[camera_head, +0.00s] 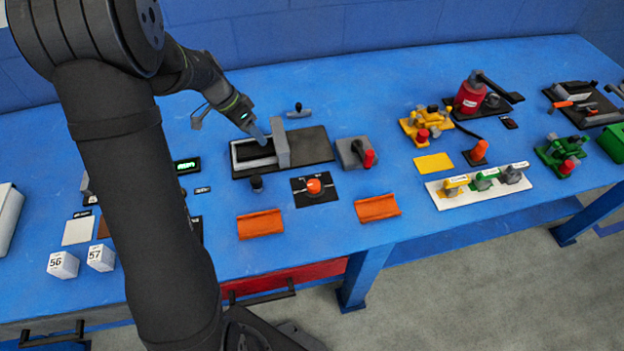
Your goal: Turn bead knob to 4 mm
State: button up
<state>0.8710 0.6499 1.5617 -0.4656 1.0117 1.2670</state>
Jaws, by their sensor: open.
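An orange round knob (314,187) sits on a small black plate (301,200) with white markings, in the middle of the blue table. It looks like the bead knob, but its markings are too small to read, so its setting cannot be told. My gripper (258,134) is behind and to the left of the knob, above a grey frame (236,155) on a black base. It is small and seen partly from the side. It is open and holds nothing that shows. It is clear of the knob.
A grey upright block (282,146) stands beside my gripper. A grey box with a red-tipped lever (368,158) is right of the knob. A small black knob (257,183) is to its left. Two orange trays (260,224) (377,208) lie in front. Bare table separates them.

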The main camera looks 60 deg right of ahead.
jog(key=s+r+n+y, duration=0.1)
jog(key=s+r+n, duration=0.2)
jog(key=s+n, duration=0.35)
jog(key=n+y, duration=0.2)
jog(key=n, duration=1.3)
send_near(314, 184)
jog(key=shift+g, duration=0.4)
jog(key=x, duration=0.8)
jog(key=shift+w+f, duration=0.25)
jog(key=shift+f, duration=0.15)
jog(key=c, duration=1)
jog(key=shift+o, duration=0.2)
jog(key=shift+m, duration=0.25)
